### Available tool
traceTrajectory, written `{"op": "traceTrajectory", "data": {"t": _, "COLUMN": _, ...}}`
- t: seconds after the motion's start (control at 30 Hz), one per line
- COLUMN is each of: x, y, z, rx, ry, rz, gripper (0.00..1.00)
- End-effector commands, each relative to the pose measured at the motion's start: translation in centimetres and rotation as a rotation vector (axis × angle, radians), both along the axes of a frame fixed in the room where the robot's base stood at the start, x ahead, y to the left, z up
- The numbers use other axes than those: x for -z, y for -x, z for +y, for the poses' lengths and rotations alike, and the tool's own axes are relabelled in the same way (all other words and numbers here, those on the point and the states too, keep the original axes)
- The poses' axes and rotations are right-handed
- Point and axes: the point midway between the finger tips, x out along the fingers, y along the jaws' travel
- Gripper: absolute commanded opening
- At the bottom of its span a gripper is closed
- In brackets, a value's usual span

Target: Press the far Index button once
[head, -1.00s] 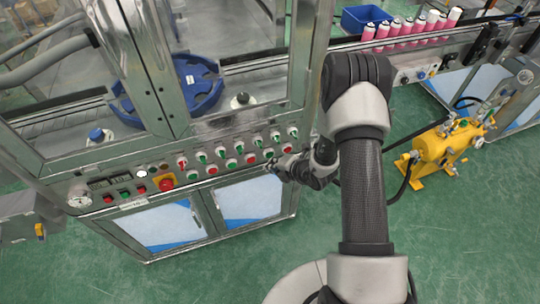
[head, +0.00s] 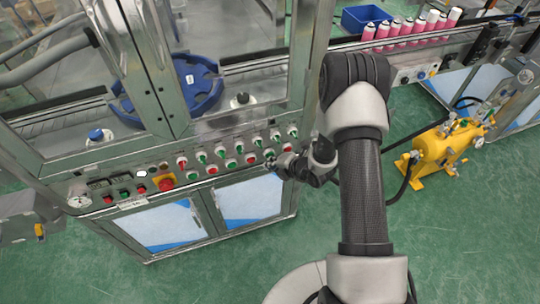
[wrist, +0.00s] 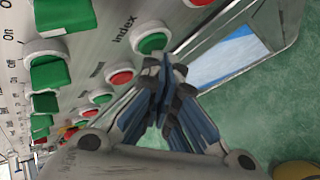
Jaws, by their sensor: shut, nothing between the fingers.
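In the wrist view a round green button (wrist: 152,42) in a white ring sits beside the printed label "Index" (wrist: 124,29) on the steel control panel. My gripper (wrist: 165,62) is shut and empty. Its fingertips overlap the lower edge of this green button in the picture; I cannot tell whether they touch it. In the head view my gripper (head: 272,165) is at the right end of the panel (head: 225,170), close to the lower row of buttons. The green button near it (head: 269,153) is small there and its label cannot be read.
A red button (wrist: 119,77) and large green selector knobs (wrist: 66,16) are close to the gripper. A red emergency stop (head: 165,182) is farther left. Glass guards rise above the panel. A yellow pump unit (head: 443,148) stands on open green floor at right.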

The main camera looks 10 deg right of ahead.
Motion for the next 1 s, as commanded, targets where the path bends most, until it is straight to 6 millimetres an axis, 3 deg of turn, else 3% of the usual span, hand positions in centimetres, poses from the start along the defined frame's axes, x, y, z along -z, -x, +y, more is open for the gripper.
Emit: {"op": "traceTrajectory", "data": {"t": 1.0, "x": -0.01, "y": -0.75, "z": 0.06, "rx": 0.001, "ry": 0.000, "rz": 0.000, "gripper": 0.00}}
